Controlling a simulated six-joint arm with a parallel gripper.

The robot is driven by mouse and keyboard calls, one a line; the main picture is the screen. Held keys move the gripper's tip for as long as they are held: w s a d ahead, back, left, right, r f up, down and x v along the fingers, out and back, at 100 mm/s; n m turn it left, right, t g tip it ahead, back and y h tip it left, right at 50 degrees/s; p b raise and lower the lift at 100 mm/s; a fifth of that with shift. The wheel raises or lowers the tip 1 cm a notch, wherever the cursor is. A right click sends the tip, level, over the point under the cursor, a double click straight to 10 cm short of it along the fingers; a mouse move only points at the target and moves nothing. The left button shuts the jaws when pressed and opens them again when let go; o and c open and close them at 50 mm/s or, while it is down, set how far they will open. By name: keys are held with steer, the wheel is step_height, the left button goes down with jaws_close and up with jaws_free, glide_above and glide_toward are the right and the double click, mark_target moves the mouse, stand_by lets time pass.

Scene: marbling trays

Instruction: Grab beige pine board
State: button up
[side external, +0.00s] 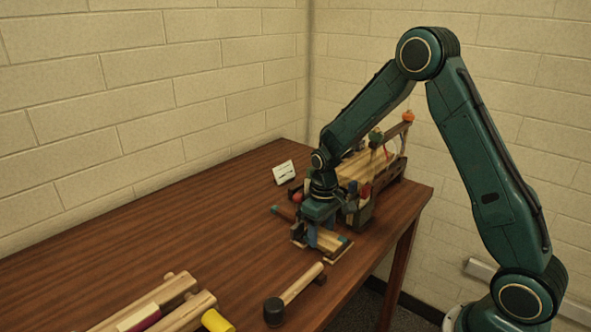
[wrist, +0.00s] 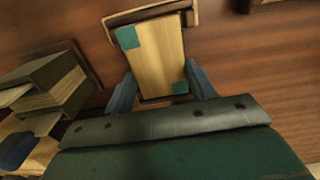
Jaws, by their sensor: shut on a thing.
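The beige pine board (wrist: 156,55) has teal patches at two corners and lies between my fingers in the wrist view. My gripper (wrist: 162,88) is shut on it, with one blue-grey finger against each long side. The board's far end meets a dark brown and beige wooden stand (wrist: 122,17). In the side view my gripper (side external: 325,236) points down low over the table, and the board is mostly hidden by the fingers and wrist. I cannot tell whether the board is clear of its support.
A wooden rack with boards and coloured bits (side external: 400,128) stands close behind my gripper. A white card (side external: 285,172) stands behind on the table (side external: 190,222). A black-headed mallet (side external: 273,311) and a yellow-ended wooden piece (side external: 216,321) lie in front. The table's left middle is clear.

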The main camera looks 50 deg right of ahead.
mark_target(321, 235)
steer(key=shift+r, duration=0.1)
steer(key=shift+r, duration=0.8)
step_height(321, 235, up, 2)
steer(key=s+a, duration=0.3)
steer(key=a, duration=0.1)
steer(key=s+a, duration=0.4)
steer(key=a, duration=0.1)
steer(key=s+a, duration=0.4)
steer(key=a, duration=0.1)
steer(key=shift+s+f, duration=0.15)
steer(key=shift+s, duration=0.05)
